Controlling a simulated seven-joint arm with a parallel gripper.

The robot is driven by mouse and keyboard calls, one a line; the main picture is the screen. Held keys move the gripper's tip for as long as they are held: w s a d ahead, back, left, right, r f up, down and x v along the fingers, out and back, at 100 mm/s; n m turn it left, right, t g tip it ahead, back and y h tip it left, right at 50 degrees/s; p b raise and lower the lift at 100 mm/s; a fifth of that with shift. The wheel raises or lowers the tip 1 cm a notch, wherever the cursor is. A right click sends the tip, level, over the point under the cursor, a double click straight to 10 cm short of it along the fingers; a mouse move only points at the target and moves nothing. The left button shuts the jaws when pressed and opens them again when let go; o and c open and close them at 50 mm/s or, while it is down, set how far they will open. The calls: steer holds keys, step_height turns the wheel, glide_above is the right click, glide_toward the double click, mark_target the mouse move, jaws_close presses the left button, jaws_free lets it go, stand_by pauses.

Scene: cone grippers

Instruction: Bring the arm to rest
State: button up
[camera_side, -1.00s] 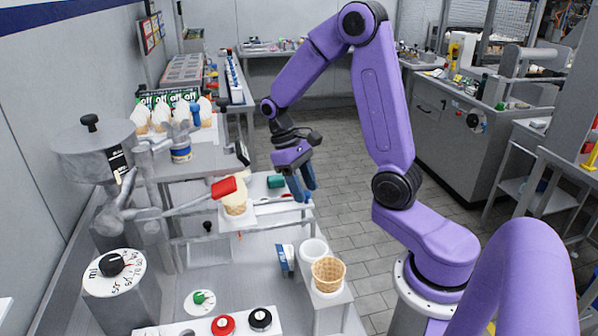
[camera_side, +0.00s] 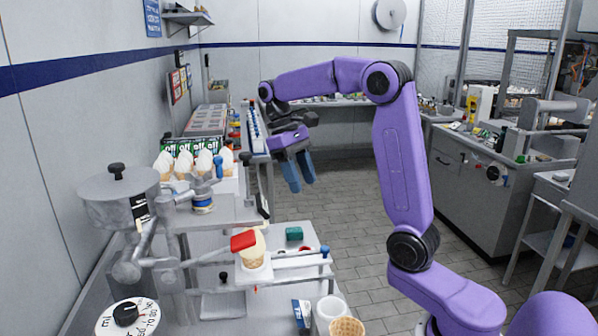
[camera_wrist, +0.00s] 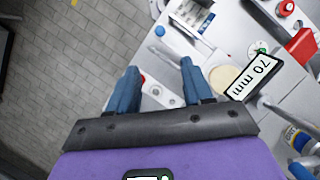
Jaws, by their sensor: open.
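My gripper (camera_side: 298,171) is raised in the side view, above and behind the small stand with the filled cone, over open floor. Its two blue fingers point down, apart, with nothing between them. In the wrist view my gripper (camera_wrist: 158,90) shows both blue fingers spread, with the bench and floor below. My purple arm is bent high at the elbow.
A filled cone (camera_side: 252,254) with a red block (camera_side: 243,240) stands on the bench, clear of my gripper. An empty waffle cone (camera_side: 346,328) is at the front. A metal pot (camera_side: 118,195) and several white-topped cones (camera_side: 203,160) are at left. Tiled floor (camera_side: 345,205) is free.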

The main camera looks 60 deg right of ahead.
steer(key=shift+w+r, duration=0.25)
steer(key=shift+r, duration=0.3)
steer(key=s+a+f+n+t+h, duration=0.1)
steer(key=s+a+f+n, duration=0.25)
steer(key=a, duration=0.25)
steer(key=s+a+f+n+t, duration=0.2)
steer(key=s+a+n, duration=0.1)
steer(key=s+a, duration=0.2)
steer(key=s+a+f+n, duration=0.1)
steer(key=s+f+n, duration=0.2)
steer(key=s, duration=0.5)
steer(key=s+a+f+n+t+y, duration=0.1)
steer(key=s+f+n, duration=0.2)
steer(key=s, duration=0.4)
steer(key=shift+s+a+t, duration=0.25)
steer(key=shift+s+t, duration=0.05)
steer(key=shift+s, duration=0.05)
